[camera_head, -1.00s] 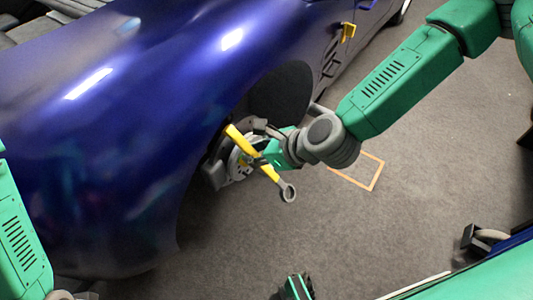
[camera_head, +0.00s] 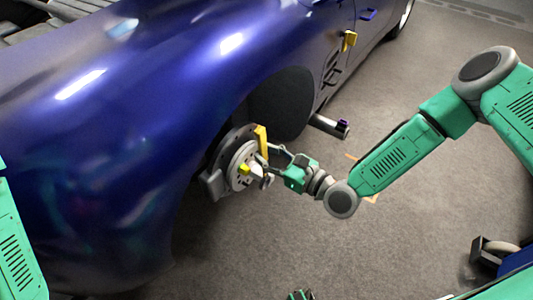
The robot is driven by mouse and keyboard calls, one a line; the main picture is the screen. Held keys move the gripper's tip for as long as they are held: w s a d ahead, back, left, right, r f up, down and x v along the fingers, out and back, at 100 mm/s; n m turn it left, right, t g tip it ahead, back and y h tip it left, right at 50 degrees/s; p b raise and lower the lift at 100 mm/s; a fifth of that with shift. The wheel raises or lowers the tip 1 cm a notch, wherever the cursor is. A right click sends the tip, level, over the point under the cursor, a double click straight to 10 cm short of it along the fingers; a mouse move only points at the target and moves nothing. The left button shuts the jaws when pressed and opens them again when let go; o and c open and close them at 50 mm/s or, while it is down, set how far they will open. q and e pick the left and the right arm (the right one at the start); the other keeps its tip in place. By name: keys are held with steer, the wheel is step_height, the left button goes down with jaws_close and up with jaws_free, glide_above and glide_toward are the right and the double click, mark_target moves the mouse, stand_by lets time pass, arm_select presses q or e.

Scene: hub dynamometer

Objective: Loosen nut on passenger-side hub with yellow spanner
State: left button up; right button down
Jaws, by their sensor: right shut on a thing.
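The hub with its round brake disc (camera_head: 238,165) sits in the open wheel arch of the blue car. My right gripper (camera_head: 268,157) is at the disc's right side, shut on the yellow spanner (camera_head: 262,138). The spanner stands nearly upright in the picture, its yellow part across the disc's right edge. A small yellow piece (camera_head: 244,170) shows at the hub's middle; whether it belongs to the spanner or the hub, I cannot tell. The nut and its contact with the spanner are not clear. A green and dark part of mine, perhaps the left gripper (camera_head: 300,295), shows at the bottom edge.
The blue car body (camera_head: 120,140) fills the left and curves over the hub. A dark grey cylinder (camera_head: 330,125) lies on the floor behind the wheel arch. An orange floor marking is partly behind my right arm. The grey floor (camera_head: 240,245) in front of the hub is clear.

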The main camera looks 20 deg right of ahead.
steer(key=x, duration=0.4)
steer(key=shift+w+a, duration=0.15)
steer(key=shift+a+r, duration=0.1)
steer(key=shift+r, duration=0.1)
stand_by(0.7)
steer(key=shift+a+t+h, duration=0.1)
steer(key=shift+t+h, duration=0.2)
steer(key=shift+h, duration=0.1)
steer(key=shift+b+x, duration=0.95)
steer(key=shift+x, duration=0.5)
steer(key=s+a+n, duration=0.1)
steer(key=s+a+f+n, duration=0.1)
steer(key=shift+s+a, duration=0.15)
steer(key=shift+a, duration=0.25)
